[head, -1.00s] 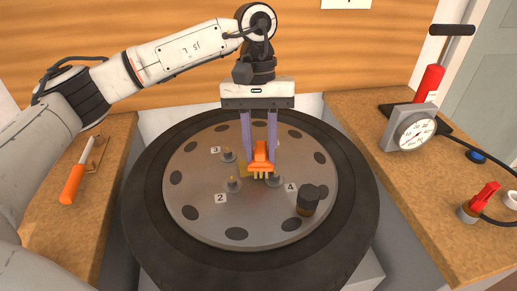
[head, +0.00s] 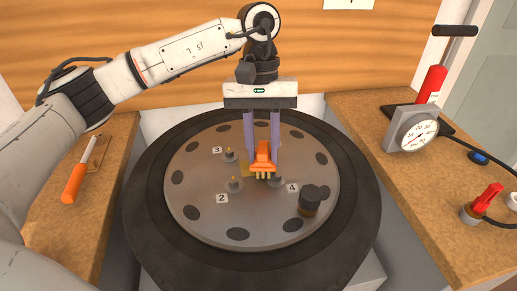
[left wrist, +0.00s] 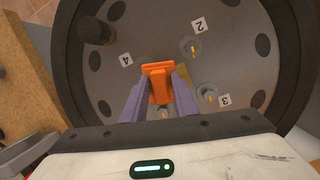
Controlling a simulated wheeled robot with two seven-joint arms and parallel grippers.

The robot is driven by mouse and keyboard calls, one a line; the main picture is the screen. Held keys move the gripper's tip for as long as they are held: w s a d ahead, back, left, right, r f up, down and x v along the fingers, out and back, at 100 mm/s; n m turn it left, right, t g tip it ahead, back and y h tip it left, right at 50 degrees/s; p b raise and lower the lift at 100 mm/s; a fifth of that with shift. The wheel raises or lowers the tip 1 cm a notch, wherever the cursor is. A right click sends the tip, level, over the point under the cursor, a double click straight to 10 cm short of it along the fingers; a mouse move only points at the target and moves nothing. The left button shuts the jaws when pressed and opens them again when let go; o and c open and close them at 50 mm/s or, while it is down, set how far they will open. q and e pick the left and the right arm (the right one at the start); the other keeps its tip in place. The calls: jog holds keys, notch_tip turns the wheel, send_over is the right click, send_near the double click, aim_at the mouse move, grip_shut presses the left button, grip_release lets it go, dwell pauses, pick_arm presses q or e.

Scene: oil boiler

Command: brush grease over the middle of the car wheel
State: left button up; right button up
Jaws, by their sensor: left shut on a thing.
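The car wheel (head: 190,218) lies flat in the middle, a grey disc with dark holes inside a black tyre (head: 150,235). My left gripper (head: 262,150) points down over the wheel's middle, shut on an orange brush (head: 263,157) with pale yellow bristles. The brush also shows between the fingers in the left wrist view (left wrist: 158,80). The bristles are at or just above the disc, near a yellowish patch (head: 246,169); contact is hard to tell. Studs stand around the middle, by the labels 2 (head: 222,198), 3 (head: 217,150) and 4 (head: 292,188). My right gripper is not in view.
A dark pot (head: 309,203) stands on the disc at the right front. An orange-handled tool (head: 74,183) lies on the left bench. A gauge (head: 417,135), a red pump (head: 432,84) and a red-handled fitting (head: 485,200) occupy the right bench.

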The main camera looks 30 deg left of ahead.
pick_arm(q)
jog(key=shift+s+a+f, duration=0.1)
jog(key=shift+s+a, duration=0.65)
jog(key=shift+a, duration=0.2)
jog(key=shift+w+d, duration=0.75)
jog(key=shift+d, duration=0.25)
jog(key=shift+s+a, duration=0.35)
jog(key=shift+a, duration=0.2)
jog(key=shift+s+d+p+v, duration=0.2)
jog(key=shift+p+v, duration=0.5)
jog(key=shift+v, duration=0.5)
jog(key=shift+s+d+p+v, duration=0.2)
jog(key=shift+p+v, duration=0.55)
jog(key=shift+v, duration=0.45)
jog(key=shift+s+d+p+v, duration=0.1)
jog(key=shift+s+p+v, duration=0.1)
jog(key=shift+p+v, duration=0.75)
jog(key=shift+r+b, duration=0.3)
jog(key=shift+r, duration=0.1)
jog(key=shift+f, duration=0.1)
